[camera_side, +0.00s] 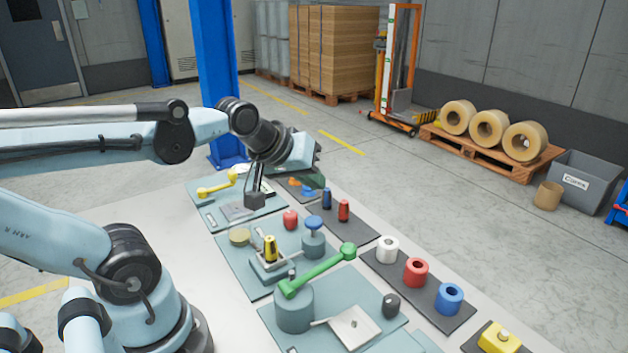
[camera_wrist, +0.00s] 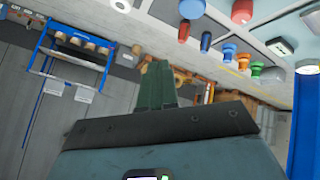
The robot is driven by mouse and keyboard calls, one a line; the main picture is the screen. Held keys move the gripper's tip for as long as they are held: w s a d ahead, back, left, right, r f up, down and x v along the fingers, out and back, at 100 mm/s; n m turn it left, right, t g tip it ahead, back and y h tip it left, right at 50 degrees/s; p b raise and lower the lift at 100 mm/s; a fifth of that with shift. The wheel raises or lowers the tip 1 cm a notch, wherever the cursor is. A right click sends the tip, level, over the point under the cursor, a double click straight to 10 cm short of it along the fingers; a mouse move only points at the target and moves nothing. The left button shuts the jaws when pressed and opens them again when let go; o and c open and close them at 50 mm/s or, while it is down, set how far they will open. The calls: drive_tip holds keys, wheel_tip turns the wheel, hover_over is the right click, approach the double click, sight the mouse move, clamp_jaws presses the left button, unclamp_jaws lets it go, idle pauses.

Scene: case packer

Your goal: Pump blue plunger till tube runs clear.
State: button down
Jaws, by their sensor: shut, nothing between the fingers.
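The blue plunger (camera_side: 314,222) is a round blue cap on a grey cylinder, on the middle teal mat in the side view. It looks raised above its cylinder. In the wrist view, what appears to be the same blue cap (camera_wrist: 192,8) is at the top edge. My gripper (camera_wrist: 155,68) shows dark green fingers together, with nothing between them. In the side view, my gripper (camera_side: 314,180) is above and behind the plunger, apart from it. I cannot make out a tube or its contents.
A green lever (camera_side: 318,271) stands in front of the plunger. A yellow-topped part (camera_side: 270,248) and a red knob (camera_side: 290,219) are to its left. Small red (camera_side: 343,210) and blue (camera_side: 327,198) bottles stand behind right. White, red and blue rings stand on a dark mat.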

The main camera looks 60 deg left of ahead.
sight(314, 219)
drive_tip(key=a+r+n, duration=0.2)
drive_tip(key=n, duration=0.1)
drive_tip(key=shift+w+a+n+y, duration=0.25)
drive_tip(key=shift+w+n+y, duration=0.05)
drive_tip(key=shift+w+y, duration=0.1)
drive_tip(key=shift+f, duration=0.1)
drive_tip(key=shift+f, duration=4.35)
drive_tip(key=shift+f, duration=0.1)
drive_tip(key=shift+f, duration=0.35)
drive_tip(key=shift+f, duration=1.25)
drive_tip(key=shift+r, duration=1.7)
drive_tip(key=shift+r, duration=0.1)
